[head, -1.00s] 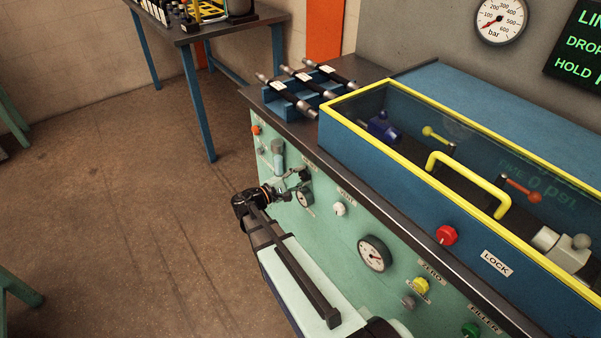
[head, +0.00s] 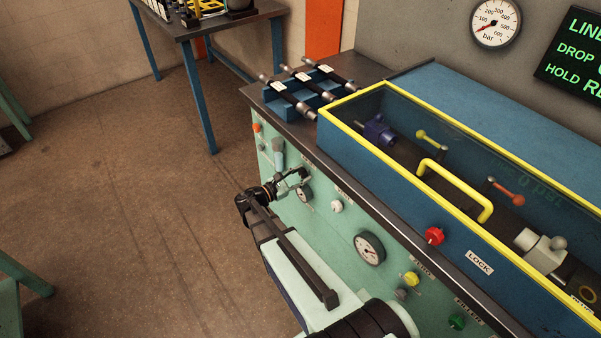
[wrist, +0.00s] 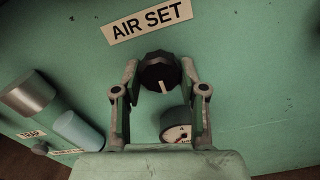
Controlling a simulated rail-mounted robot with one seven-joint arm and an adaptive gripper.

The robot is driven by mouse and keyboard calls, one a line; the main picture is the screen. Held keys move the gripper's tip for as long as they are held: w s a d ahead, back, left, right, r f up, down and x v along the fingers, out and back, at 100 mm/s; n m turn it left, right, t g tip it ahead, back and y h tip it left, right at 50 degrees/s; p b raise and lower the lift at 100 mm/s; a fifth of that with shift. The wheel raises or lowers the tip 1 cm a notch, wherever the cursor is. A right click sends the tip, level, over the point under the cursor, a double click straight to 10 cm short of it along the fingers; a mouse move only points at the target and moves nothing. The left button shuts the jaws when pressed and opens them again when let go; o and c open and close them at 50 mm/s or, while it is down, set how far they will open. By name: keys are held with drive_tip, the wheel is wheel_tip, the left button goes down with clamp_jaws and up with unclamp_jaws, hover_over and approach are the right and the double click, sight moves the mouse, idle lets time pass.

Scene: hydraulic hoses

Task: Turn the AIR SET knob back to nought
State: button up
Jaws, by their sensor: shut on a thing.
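The AIR SET knob (wrist: 160,72) is a dark, ribbed knob with a pale pointer line, on the green panel (wrist: 240,80) under its "AIR SET" label (wrist: 146,18). The pointer line points down and slightly right in the wrist view. My gripper (wrist: 161,76) is shut on the knob, one finger on each side. In the head view my gripper (head: 294,180) is at the left part of the panel front, and the knob cannot be made out there. A small gauge (wrist: 178,132) sits below the knob, partly hidden by my gripper.
A grey-and-blue cylindrical fitting (wrist: 50,110) stands out left of my gripper in the wrist view. A white knob (head: 337,206), a larger gauge (head: 369,248) and a red knob (head: 434,236) lie farther right on the bench. The floor (head: 120,220) to the left is open.

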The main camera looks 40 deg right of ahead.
idle(0.3)
drive_tip(key=o, duration=1.1)
drive_tip(key=shift+o, duration=0.2)
drive_tip(key=a, duration=1.2)
drive_tip(key=shift+s, duration=0.2)
